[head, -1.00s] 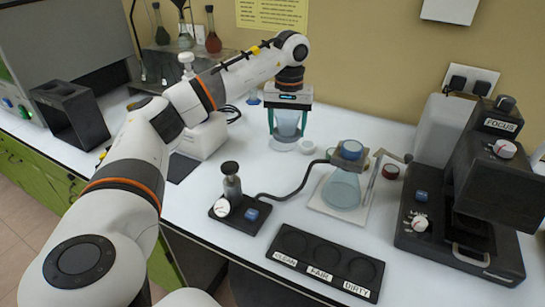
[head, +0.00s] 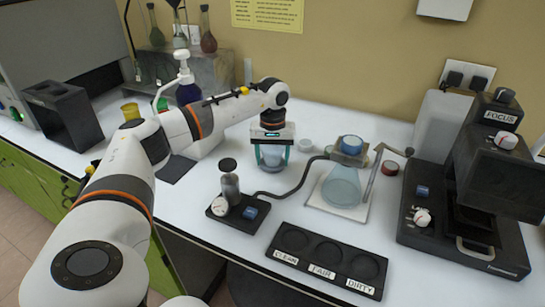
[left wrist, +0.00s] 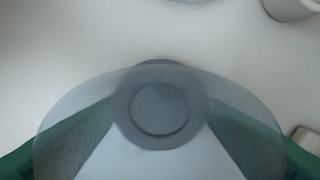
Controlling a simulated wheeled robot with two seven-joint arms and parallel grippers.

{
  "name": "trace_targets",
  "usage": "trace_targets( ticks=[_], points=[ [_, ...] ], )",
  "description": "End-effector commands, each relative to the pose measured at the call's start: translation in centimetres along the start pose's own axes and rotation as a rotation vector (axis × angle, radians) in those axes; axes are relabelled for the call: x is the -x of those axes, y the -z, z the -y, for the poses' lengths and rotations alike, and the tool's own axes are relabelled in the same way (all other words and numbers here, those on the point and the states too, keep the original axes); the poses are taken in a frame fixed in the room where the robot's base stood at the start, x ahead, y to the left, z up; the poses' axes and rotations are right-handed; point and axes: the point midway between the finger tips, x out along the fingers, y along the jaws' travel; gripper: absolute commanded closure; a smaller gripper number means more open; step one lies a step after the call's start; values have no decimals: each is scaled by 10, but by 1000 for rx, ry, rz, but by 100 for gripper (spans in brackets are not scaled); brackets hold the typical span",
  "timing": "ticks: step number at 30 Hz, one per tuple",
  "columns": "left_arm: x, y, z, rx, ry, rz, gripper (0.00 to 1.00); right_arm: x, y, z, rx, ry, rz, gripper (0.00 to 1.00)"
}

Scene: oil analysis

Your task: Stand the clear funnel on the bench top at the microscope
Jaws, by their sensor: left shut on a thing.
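My left gripper (head: 272,152) is shut on the clear funnel (head: 271,157), its green fingers on either side of it. The funnel is in the middle of the head view, low over the white bench top (head: 410,285); I cannot tell whether it touches. In the left wrist view the funnel (left wrist: 160,80) is a translucent cone with a grey ring in the middle, between the green fingers. The black microscope (head: 470,185), with a FOCUS label, stands at the right of the bench, well apart from the funnel. My right gripper is not in view.
A flask with a blue top (head: 342,180) stands on a pale plate between funnel and microscope. A hose runs from it to a gauge pump (head: 230,195). A black three-well tray (head: 328,262) lies in front.

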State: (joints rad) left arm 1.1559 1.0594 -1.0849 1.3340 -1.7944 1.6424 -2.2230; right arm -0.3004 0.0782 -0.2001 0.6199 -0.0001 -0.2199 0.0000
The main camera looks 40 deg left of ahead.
Motion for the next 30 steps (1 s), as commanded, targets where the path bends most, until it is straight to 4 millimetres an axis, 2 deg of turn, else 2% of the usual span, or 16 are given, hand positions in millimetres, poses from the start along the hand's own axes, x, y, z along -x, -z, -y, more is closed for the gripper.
trace_targets(
  ticks=[11,12,15,16,25,30],
  points=[
    [-7,0,0,0,1,1,60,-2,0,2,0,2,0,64],
    [-6,0,0,0,2,1,34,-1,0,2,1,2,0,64],
    [-6,0,0,0,1,1,17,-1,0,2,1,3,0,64],
    [-6,0,0,0,1,1,15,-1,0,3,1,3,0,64],
    [-3,0,0,0,2,1,15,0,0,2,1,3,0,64],
    [16,-1,1,-1,5,5,15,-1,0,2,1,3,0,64]
  ],
)
